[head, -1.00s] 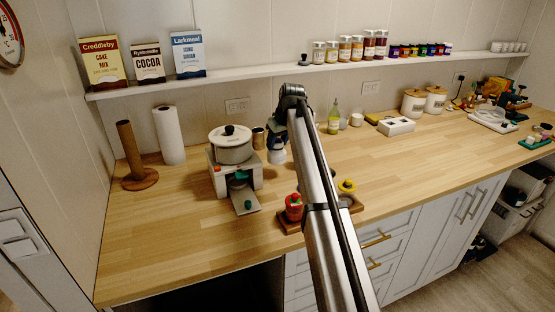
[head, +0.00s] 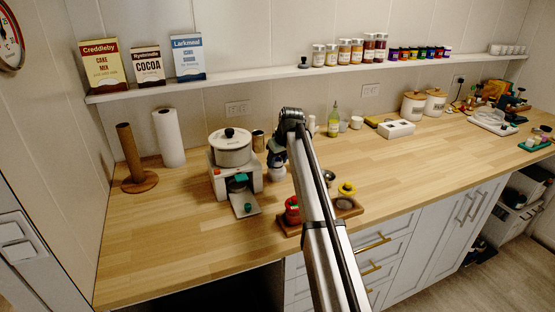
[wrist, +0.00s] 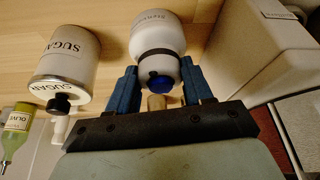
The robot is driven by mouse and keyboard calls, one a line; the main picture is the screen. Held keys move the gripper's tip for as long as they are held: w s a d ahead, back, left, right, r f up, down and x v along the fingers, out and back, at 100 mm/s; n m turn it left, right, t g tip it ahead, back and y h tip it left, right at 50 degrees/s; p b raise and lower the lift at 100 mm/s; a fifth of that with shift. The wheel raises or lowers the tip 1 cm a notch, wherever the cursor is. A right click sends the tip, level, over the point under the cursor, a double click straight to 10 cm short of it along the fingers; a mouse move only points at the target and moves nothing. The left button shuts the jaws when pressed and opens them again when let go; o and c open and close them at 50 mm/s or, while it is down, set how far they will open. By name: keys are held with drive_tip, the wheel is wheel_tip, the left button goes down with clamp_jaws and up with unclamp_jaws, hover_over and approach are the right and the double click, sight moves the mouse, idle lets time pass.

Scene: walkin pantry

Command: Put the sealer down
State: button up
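The sealer appears to be the white bottle with a blue cap and a dark band (wrist: 157,35) in the wrist view. Its printed label is too blurred to read surely. My gripper (wrist: 157,88) has its two blue fingers against both sides of the bottle near the cap. In the head view my gripper (head: 277,158) points down behind the arm's end, with the white bottle (head: 278,174) below it, close to the counter (head: 165,225). I cannot tell whether the bottle's base touches the wood.
A white appliance with a pot (head: 231,150) stands just left of the bottle, and a small tin (head: 258,141) behind. A wooden tray (head: 290,229) with a red item is in front.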

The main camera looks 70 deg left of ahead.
drive_tip(key=o, duration=0.4)
drive_tip(key=v, duration=1.2)
drive_tip(key=shift+r, duration=0.15)
idle(0.3)
